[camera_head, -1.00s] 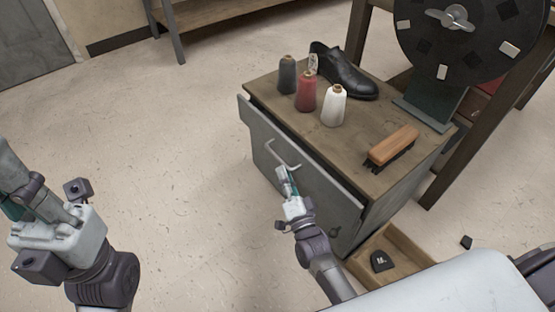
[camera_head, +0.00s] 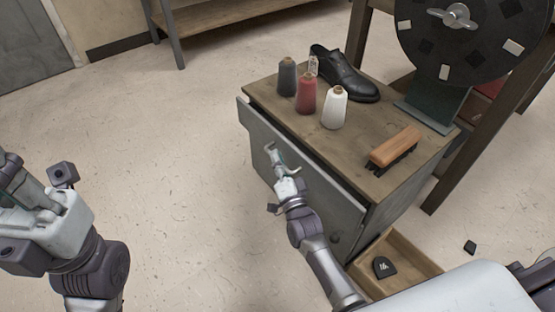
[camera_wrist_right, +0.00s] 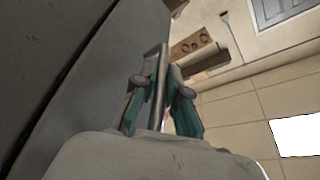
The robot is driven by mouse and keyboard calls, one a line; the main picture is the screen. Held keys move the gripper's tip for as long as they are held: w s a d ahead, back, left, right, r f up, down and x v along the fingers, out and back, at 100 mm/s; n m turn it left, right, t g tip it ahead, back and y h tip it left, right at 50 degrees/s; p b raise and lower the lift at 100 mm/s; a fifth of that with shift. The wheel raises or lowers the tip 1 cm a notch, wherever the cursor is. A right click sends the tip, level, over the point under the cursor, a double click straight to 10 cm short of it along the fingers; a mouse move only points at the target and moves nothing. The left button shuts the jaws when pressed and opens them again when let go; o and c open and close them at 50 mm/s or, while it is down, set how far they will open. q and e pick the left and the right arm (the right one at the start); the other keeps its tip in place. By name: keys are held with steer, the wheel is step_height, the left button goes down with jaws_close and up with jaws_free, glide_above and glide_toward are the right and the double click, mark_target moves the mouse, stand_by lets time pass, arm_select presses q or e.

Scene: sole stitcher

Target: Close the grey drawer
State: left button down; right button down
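The grey drawer (camera_head: 315,200) is in the wooden-topped cabinet, and its front stands out a little from the body. My right gripper (camera_head: 278,163) is at the handle (camera_head: 270,150) on the drawer front. In the right wrist view, the handle bar (camera_wrist_right: 157,85) runs between the two fingers of the right gripper (camera_wrist_right: 161,75), which look closed in on it from both sides. The drawer front fills the left of that view. My left gripper (camera_head: 18,185) is at the left edge, away from the cabinet, partly cut off; its finger opening is unclear.
On the cabinet top (camera_head: 355,150) stand grey, red and white thread spools (camera_head: 334,107), a black shoe (camera_head: 345,75) and a brush (camera_head: 394,147). A low wooden tray (camera_head: 410,265) with a dark piece lies at the cabinet's lower right. The floor left of the drawer is clear.

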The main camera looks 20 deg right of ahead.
mark_target(287, 155)
steer(key=d, duration=0.1)
steer(key=w+d, duration=0.1)
steer(key=d, duration=0.1)
steer(key=shift+w+d, duration=0.15)
steer(key=shift+d, duration=0.2)
steer(key=c, duration=1.5)
jaws_free()
steer(key=shift+d, duration=0.1)
steer(key=v, duration=1.2)
